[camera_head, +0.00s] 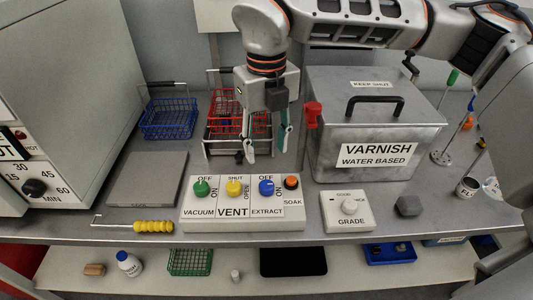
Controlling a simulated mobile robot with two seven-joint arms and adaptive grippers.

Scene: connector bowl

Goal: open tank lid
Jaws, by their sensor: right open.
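The tank (325,155) is a grey metal box on the right of the bench, labelled "VARNISH WATER BASED". Its lid (335,88) lies flat and shut on top, with a black handle (375,99) near the front and a "KEEP SHUT" label behind it. A red tap-like part (312,114) sits on the tank's left side. My right gripper (265,153) points down, open and empty, left of the tank and in front of a red basket. It is apart from the lid and handle. My left gripper is not in view.
A red wire basket (226,126) on a rack stands behind my right gripper, and a blue basket (168,118) is further left. My right arm passes above the tank's back.

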